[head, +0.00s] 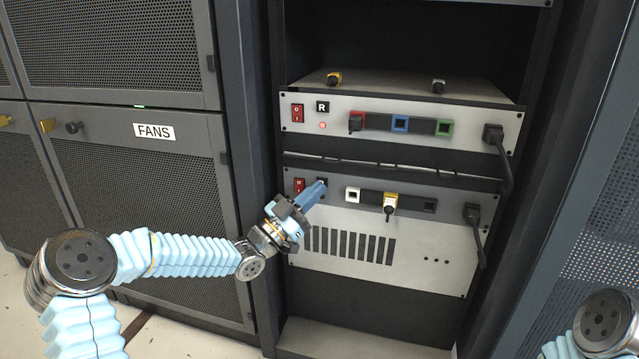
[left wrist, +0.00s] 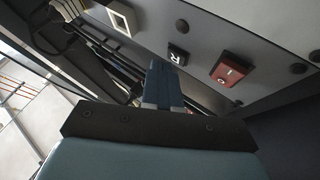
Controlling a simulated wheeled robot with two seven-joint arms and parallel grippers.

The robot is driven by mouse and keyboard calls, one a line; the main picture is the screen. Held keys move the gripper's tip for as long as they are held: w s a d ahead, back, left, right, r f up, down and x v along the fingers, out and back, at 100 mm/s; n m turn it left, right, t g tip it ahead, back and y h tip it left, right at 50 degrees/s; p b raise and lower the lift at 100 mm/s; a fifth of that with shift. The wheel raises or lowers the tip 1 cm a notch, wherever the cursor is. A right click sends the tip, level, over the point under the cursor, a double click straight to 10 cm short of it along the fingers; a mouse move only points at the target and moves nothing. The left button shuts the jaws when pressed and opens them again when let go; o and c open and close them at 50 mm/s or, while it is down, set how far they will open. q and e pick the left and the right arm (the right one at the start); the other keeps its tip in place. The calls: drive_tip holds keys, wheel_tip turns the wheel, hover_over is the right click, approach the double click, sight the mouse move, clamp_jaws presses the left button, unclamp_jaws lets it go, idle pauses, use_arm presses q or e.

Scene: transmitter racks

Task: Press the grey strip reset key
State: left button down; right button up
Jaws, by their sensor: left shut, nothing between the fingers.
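The lower rack unit has a grey strip (head: 420,192) across the top of its pale front. The black reset key on this strip is mostly hidden behind my left gripper (head: 318,188) in the head view. In the left wrist view the reset key (left wrist: 178,55), marked R, is in sight just beside the blue fingertips of my left gripper (left wrist: 163,72). The fingers are shut and empty and point at the panel. I cannot tell whether they touch it. A red rocker switch (head: 299,186) sits beside the key; it also shows in the left wrist view (left wrist: 232,70). My right gripper is out of view.
The upper unit (head: 400,143) has its own R key (head: 322,106), a lit red lamp (head: 322,125) and a red switch (head: 297,113). A FANS cabinet (head: 185,180) stands left.

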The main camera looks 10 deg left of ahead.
use_arm(q)
drive_tip(key=shift+w+r, duration=0.25)
drive_tip(key=shift+r, duration=0.4)
drive_tip(key=shift+s, duration=0.1)
idle(0.3)
drive_tip(key=shift+s+a+f, duration=0.1)
drive_tip(key=shift+s+f, duration=0.15)
drive_tip(key=shift+s, duration=0.9)
drive_tip(key=shift+s+a+f, duration=0.1)
drive_tip(key=shift+s+f, duration=0.1)
drive_tip(key=shift+s, duration=0.95)
